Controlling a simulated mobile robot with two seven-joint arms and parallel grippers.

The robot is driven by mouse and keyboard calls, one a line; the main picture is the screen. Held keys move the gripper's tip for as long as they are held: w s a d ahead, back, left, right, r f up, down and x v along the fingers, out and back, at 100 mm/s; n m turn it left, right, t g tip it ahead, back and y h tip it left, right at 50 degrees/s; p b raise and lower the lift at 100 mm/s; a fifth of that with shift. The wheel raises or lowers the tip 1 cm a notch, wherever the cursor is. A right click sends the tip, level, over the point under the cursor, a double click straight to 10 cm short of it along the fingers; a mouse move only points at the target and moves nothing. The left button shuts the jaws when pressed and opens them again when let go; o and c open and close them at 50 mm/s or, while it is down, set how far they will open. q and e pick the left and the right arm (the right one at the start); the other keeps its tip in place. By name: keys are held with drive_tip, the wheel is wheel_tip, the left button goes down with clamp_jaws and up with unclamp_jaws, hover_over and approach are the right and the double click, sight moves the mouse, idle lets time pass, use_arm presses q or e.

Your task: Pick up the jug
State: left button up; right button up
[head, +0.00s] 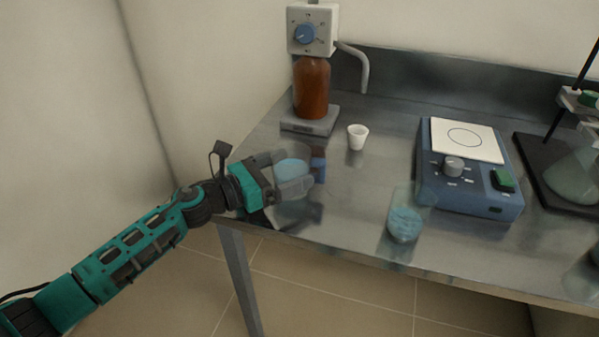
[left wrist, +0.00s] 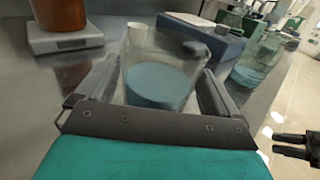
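The jug (head: 291,168) is a clear vessel with blue liquid near the left front edge of the metal table. It also shows large in the left wrist view (left wrist: 158,78). My left gripper (head: 294,176) reaches it from the left, with a finger on either side. The jug nearly fills the space between the fingers, and I cannot tell whether they press on it. Its base is partly hidden by the gripper, so contact with the table is unclear. My right gripper (left wrist: 292,146) shows dark at the right edge of the left wrist view, its fingers apart and empty.
A clear beaker with blue contents (head: 405,224) stands to the right near the front edge. A white cup (head: 357,136), a brown bottle (head: 311,90) on a scale (head: 310,122) and a blue hotplate (head: 470,187) stand behind. Bare tabletop lies between jug and beaker.

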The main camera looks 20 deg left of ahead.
use_arm(q)
drive_tip(key=c, duration=1.4)
drive_tip(key=shift+o, duration=0.2)
wheel_tip(320, 180, up, 20)
drive_tip(key=p, duration=0.7)
